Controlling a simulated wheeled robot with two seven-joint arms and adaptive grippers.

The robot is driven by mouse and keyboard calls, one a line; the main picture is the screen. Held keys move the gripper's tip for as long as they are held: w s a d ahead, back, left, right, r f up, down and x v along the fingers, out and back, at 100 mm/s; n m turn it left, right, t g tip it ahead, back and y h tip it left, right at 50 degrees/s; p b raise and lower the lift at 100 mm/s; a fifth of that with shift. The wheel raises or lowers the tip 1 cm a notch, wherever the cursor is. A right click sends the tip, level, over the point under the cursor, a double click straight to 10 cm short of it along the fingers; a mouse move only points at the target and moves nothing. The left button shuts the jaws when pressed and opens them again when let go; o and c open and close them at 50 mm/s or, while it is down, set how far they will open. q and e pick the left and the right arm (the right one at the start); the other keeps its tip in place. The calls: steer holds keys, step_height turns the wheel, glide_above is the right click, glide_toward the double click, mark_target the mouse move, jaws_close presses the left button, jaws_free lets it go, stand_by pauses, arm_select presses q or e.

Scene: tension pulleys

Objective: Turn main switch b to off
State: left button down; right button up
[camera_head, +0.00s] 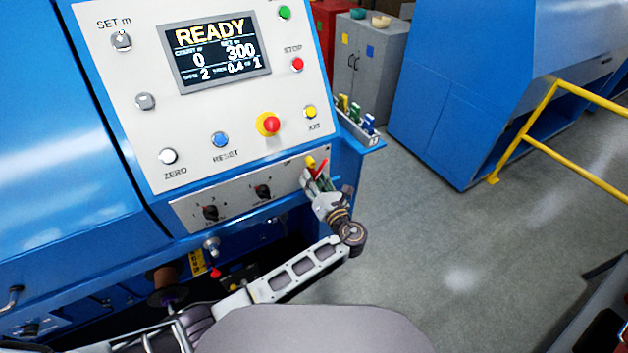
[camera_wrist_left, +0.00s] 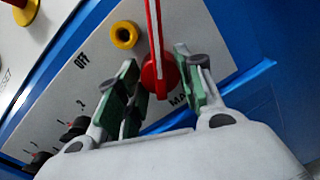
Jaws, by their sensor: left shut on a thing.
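Main switch b is a red rotary switch (camera_wrist_left: 158,72) with a long red handle carrying a white line. In the left wrist view the handle points up toward the top edge. In the head view a small part of the red handle (camera_head: 322,167) shows at the right end of the lower panel strip. My left gripper (camera_head: 316,178) is at the switch, with its green-padded fingers on either side of the red hub, shut on it. My right gripper is not in view.
A yellow ring-shaped part (camera_wrist_left: 125,35) sits close beside the switch. Two black selector knobs (camera_head: 211,212) and a red emergency button (camera_head: 268,123) are on the panel. A tray with coloured items (camera_head: 362,122) juts out at right. Open floor (camera_head: 440,240) lies beyond.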

arm_select(q)
steer(key=n+b, duration=0.1)
steer(key=n, duration=0.3)
steer(key=shift+n, duration=0.5)
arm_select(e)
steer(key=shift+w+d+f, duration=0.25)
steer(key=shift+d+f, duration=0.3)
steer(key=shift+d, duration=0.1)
